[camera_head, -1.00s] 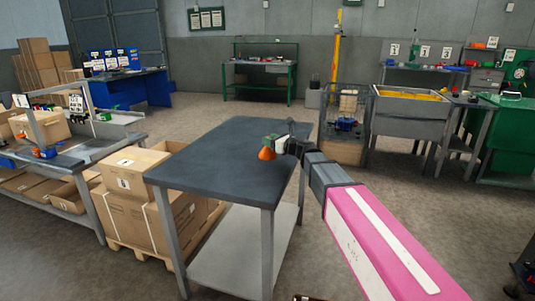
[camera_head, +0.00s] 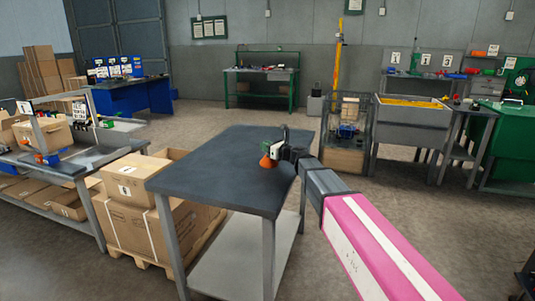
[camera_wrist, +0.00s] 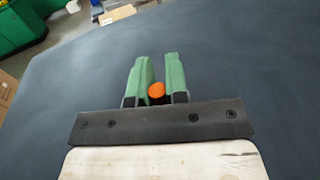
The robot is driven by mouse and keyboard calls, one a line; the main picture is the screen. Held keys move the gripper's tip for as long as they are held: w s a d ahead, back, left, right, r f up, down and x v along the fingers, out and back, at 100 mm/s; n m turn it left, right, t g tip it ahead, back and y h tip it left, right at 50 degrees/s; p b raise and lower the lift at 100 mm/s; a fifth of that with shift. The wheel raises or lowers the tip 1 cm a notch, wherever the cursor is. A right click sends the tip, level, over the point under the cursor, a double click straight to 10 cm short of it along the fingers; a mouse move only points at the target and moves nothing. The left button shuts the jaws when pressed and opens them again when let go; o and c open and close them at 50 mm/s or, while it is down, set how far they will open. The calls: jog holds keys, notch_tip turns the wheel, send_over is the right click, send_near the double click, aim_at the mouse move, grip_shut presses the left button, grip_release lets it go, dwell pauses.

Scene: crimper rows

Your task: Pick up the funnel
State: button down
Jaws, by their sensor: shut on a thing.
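The funnel (camera_head: 268,162) is a small orange cone at the right side of the dark grey tabletop (camera_head: 205,178). It appears upright, with its wide end down at the tabletop; I cannot tell if it touches. My gripper (camera_head: 270,148) is at the funnel's narrow top. In the wrist view, the green fingers (camera_wrist: 156,76) are shut on the funnel, and a small round orange part (camera_wrist: 156,91) of it shows between them. The rest of the funnel is hidden there.
The tabletop around the funnel is bare. Cardboard boxes (camera_head: 128,190) stand on a pallet left of the table. A wire cage trolley (camera_head: 345,130) and a grey bin with yellow contents (camera_head: 410,120) stand behind, to the right. Open floor lies beyond the table.

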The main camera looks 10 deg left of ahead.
jog(key=shift+r, duration=0.5)
jog(key=r, duration=0.3)
jog(key=shift+s+r, duration=0.25)
jog(key=s+a+r, duration=0.6)
jog(key=s, duration=0.3)
jog(key=shift+s+a+r, duration=0.15)
jog(key=shift+r, duration=0.05)
